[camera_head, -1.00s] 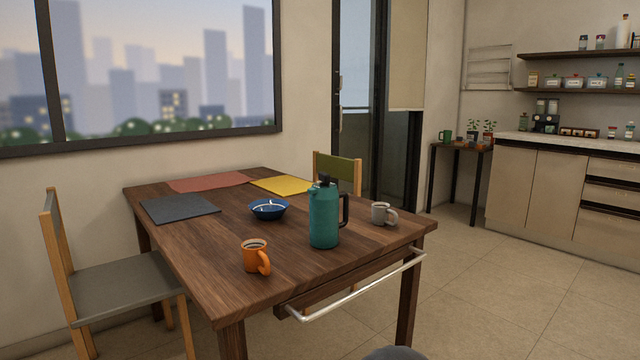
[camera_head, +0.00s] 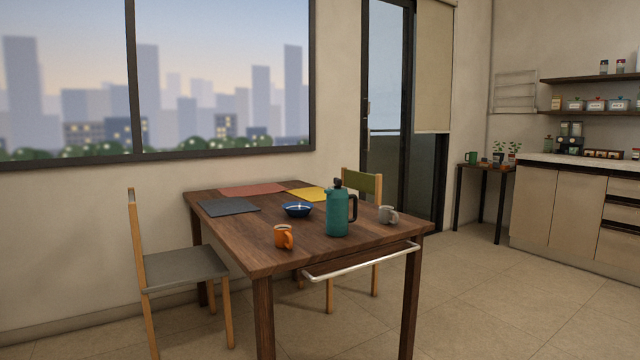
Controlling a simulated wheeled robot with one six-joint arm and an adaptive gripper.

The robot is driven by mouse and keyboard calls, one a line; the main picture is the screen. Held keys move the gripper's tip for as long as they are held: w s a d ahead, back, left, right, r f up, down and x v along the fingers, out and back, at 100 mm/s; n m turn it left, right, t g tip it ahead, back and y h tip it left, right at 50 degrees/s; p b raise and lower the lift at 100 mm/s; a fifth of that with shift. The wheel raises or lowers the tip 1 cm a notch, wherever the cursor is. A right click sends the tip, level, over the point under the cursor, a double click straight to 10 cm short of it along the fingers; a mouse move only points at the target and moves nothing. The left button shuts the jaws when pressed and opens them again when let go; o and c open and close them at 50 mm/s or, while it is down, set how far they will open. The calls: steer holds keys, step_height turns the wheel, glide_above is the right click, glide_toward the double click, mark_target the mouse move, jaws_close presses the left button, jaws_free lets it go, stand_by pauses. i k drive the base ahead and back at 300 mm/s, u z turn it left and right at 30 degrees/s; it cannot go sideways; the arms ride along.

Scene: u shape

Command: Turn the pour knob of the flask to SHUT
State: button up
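The teal flask (camera_head: 337,212) stands upright on the wooden table (camera_head: 240,228), near its front right part. It has a black handle on its right side and a dark top (camera_head: 338,184). The pour knob is too small to make out, and its setting cannot be read. My gripper is not in view.
An orange mug (camera_head: 283,237), a grey mug (camera_head: 387,215) and a blue bowl (camera_head: 297,209) stand near the flask. A metal rail (camera_head: 362,264) runs along the table's front edge. One chair (camera_head: 185,268) is at the left, another (camera_head: 366,186) behind. Floor at right is clear.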

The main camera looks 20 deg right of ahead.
mark_target(337, 183)
steer(key=u, duration=0.8)
steer(key=i, duration=1.35)
steer(key=z, duration=0.05)
